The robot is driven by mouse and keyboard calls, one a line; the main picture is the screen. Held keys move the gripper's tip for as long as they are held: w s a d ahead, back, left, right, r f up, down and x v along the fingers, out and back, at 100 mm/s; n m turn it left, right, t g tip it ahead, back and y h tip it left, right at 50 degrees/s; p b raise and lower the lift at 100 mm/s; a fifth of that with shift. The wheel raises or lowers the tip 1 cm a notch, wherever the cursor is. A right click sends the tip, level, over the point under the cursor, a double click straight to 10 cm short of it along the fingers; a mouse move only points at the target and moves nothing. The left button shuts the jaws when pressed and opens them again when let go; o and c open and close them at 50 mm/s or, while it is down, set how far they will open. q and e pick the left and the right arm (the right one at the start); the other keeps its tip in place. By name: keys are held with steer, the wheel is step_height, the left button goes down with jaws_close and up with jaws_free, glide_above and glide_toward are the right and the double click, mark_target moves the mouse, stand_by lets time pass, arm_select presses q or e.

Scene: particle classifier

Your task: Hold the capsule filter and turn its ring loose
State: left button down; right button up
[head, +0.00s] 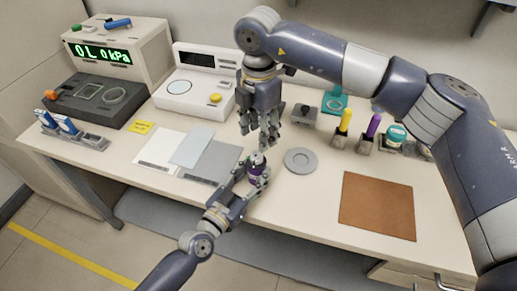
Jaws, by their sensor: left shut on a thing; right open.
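The capsule filter (257,160) stands upright near the middle of the bench, a small dark and purple body with a lighter top. My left gripper (257,174) is shut on it from the front, with a finger on either side. The ring is too small to make out apart from the body. My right gripper (259,138) points down just above and slightly behind the filter, its fingers apart and empty. A small gap seems to lie between its fingertips and the filter's top.
A round grey disc (300,161) lies right of the filter. Grey and white sheets (212,160) lie left. A brown mat (378,206) covers the front right. Yellow and purple tools (373,127) stand behind it. A pressure-display unit (118,58) and white device (196,84) stand at back left.

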mark_target(257, 157)
step_height(257, 157, down, 7)
stand_by(0.3)
steer(key=c, duration=1)
